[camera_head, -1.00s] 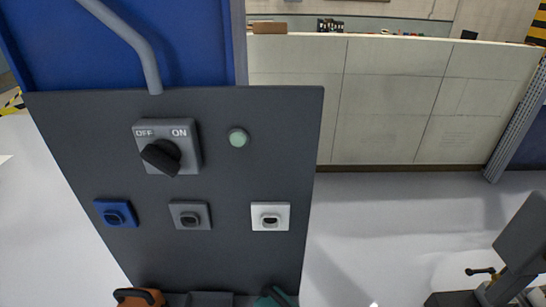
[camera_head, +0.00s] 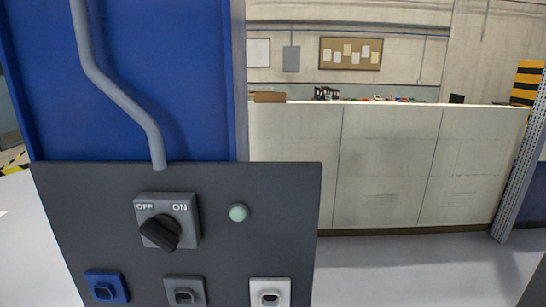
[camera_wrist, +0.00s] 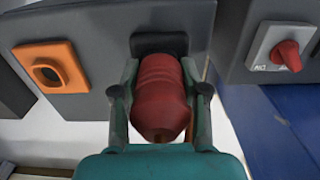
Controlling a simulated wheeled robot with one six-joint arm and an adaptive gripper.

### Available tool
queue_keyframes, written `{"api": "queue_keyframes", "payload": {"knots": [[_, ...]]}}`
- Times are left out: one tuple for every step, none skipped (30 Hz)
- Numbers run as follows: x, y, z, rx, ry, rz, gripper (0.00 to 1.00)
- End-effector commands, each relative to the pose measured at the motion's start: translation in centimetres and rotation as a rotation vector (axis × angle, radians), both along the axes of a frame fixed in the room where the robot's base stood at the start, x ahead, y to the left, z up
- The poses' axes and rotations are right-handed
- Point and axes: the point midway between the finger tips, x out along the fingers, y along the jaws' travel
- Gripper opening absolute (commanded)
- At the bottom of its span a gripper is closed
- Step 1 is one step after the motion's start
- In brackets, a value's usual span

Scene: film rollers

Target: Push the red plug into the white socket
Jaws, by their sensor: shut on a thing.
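The white socket (camera_head: 270,293) is at the lower right of the dark grey panel in the head view, partly cut by the bottom edge. It is not seen in the wrist view. The red plug (camera_wrist: 161,104) is in the wrist view, with my gripper (camera_wrist: 160,72) shut on it, one finger on each side. The plug's far end is at a black socket-like plate (camera_wrist: 160,43) on a grey panel. I cannot tell whether it is seated in it or just in front. My gripper is not in the head view.
The head view panel carries a blue socket (camera_head: 105,288), a grey socket (camera_head: 184,291), an OFF/ON switch (camera_head: 166,222) and a green lamp (camera_head: 238,212). The wrist view shows an orange socket (camera_wrist: 51,68) and a red-knobbed switch (camera_wrist: 284,52). Open floor lies right of the panel.

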Motion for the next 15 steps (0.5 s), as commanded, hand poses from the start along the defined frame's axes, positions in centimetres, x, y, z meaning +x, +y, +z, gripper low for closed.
{"api": "queue_keyframes", "payload": {"knots": [[0.0,0.0,0.0,0.0,0.0,0.0,0.0],[0.0,0.0,0.0,0.0,0.0,0.0,0.0],[0.0,0.0,0.0,0.0,0.0,0.0,0.0],[0.0,0.0,0.0,0.0,0.0,0.0,0.0],[0.0,0.0,0.1,0.0,0.0,0.0,0.0],[0.0,0.0,0.1,0.0,0.0,0.0,0.0],[0.0,0.0,0.2,0.0,0.0,0.0,0.0],[0.0,0.0,0.3,0.0,-0.001,0.0,0.0],[0.0,0.0,0.5,0.0,-0.001,0.0,0.0],[0.0,0.0,0.6,0.0,-0.001,0.0,0.0],[0.0,0.0,0.7,0.0,0.0,0.0,0.0],[0.0,0.0,0.8,0.0,0.0,0.0,0.0],[0.0,0.0,0.9,0.0,-0.001,0.0,0.0],[0.1,0.0,1.0,0.0,-0.001,0.0,0.0],[0.1,0.0,1.2,0.0,-0.002,0.0,0.0]]}}
